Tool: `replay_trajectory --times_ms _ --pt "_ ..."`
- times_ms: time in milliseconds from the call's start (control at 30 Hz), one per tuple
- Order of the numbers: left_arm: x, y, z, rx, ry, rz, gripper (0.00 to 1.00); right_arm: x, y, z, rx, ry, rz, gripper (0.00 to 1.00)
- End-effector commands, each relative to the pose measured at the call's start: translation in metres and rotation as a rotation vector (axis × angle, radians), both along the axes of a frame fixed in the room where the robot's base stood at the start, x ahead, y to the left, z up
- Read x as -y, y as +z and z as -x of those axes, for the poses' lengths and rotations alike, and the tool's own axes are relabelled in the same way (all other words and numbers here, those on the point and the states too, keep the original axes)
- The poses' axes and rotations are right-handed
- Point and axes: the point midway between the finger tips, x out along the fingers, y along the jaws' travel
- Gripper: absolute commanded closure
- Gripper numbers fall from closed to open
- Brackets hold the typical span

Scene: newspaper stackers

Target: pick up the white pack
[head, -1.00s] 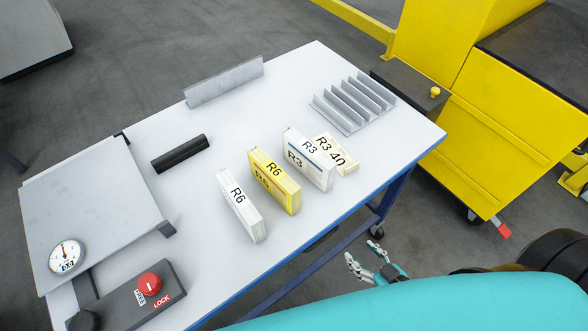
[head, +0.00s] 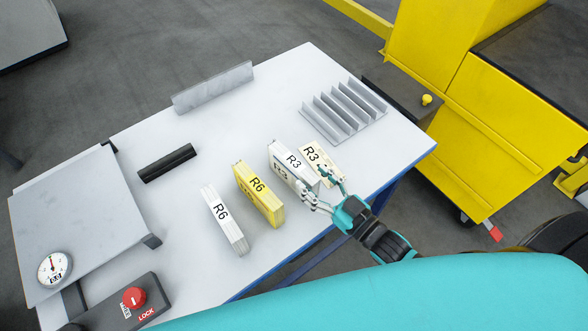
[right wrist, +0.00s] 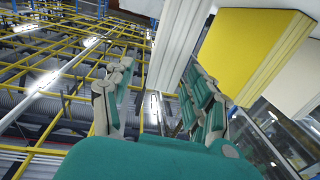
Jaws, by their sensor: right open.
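Several packs stand on the white table. A white pack marked R3 (head: 287,160) stands upright, third from the left. It also shows between the spread fingers in the right wrist view (right wrist: 176,45). Another white pack, marked R6 (head: 222,215), stands upright at the left end of the row. My right gripper (head: 320,186) is open at the near end of the R3 white pack, with one finger group on each side. I cannot tell whether the fingers touch it. My left gripper is not in view.
A yellow R6 pack (head: 258,193) stands left of the R3 white pack, and a cream R3 pack (head: 322,160) is close on its right. A grey slotted rack (head: 345,112), a black bar (head: 167,163) and a scale (head: 80,215) are also on the table (head: 225,130).

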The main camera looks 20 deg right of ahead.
Motion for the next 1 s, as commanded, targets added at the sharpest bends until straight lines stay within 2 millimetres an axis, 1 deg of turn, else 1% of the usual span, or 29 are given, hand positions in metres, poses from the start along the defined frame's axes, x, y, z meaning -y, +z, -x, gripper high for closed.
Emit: replay_trajectory --times_ms 33,167,233,367,500,600,800,867,1000 --pt "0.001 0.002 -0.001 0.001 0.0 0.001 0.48 -0.002 0.001 -0.005 0.001 0.0 0.0 0.44" --pt "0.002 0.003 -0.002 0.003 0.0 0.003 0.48 -0.006 0.001 -0.011 0.0 0.0 0.0 0.44" --pt "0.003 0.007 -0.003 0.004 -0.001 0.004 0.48 -0.009 0.003 -0.017 0.0 0.0 0.0 0.44" --pt "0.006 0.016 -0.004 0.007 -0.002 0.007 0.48 -0.018 0.008 -0.035 0.003 0.0 -0.001 0.44" --pt "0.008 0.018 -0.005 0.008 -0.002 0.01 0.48 -0.025 0.005 -0.051 0.0 -0.001 -0.001 0.44" --pt "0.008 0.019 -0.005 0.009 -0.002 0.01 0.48 -0.028 0.004 -0.055 -0.001 0.0 0.0 0.44" --pt "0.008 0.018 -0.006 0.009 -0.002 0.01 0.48 -0.028 0.003 -0.055 -0.002 0.001 0.001 0.44" --pt "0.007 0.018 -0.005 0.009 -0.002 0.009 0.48 -0.028 0.003 -0.055 -0.001 0.0 0.0 0.51" --pt "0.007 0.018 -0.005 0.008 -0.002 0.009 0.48 -0.028 0.004 -0.055 -0.001 0.0 0.0 0.69"
